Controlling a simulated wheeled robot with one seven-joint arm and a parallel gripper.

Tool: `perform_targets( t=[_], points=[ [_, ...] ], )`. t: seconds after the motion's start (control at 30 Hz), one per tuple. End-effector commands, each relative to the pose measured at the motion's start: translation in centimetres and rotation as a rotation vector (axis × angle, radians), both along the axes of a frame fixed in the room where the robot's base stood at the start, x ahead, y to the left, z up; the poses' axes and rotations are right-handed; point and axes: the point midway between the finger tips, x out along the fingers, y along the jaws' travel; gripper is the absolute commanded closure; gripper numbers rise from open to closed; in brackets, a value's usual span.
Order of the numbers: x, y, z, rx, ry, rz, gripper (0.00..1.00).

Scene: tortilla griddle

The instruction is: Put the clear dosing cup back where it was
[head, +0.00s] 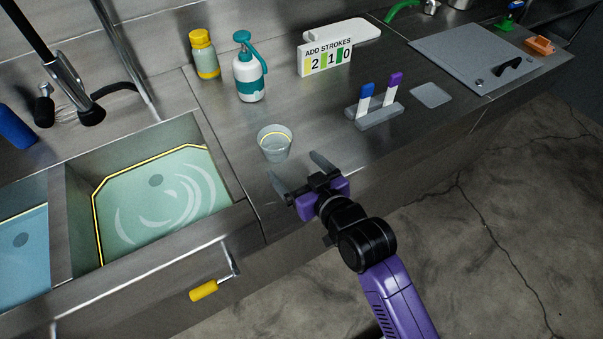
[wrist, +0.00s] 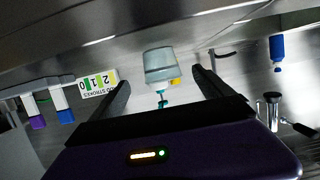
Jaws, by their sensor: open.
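The clear dosing cup (head: 275,146) stands upright on the steel counter, right of the sink, with a yellow line around its inside. My gripper (head: 299,171) is open and empty, just in front of the cup on the side toward me, and the cup is not between its fingers. In the wrist view, which is upside down, the cup (wrist: 160,65) lies ahead between the lines of the two open fingers. No mark for the cup's earlier place is clear to me.
Behind the cup stand a teal-and-white pump bottle (head: 249,77) and a yellow-capped bottle (head: 204,57). An ADD STROKES sign (head: 325,58) reads 2 1 0. A grey holder (head: 375,117) with blue and purple strips is to the right. The green-watered sink (head: 160,200) is left.

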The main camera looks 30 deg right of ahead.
Motion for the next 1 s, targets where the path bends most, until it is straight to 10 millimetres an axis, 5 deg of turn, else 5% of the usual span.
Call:
perform_targets(
  t=[0.63, 0.77, 1.0],
  points=[
    [-3.9, 0.3, 0.0, 0.007, 0.004, -0.005, 0.1],
    [-8.2, 0.8, -1.2, 0.02, 0.007, -0.019, 0.1],
    [-18.6, 1.2, -1.5, 0.028, -0.001, -0.042, 0.1]
  ],
)
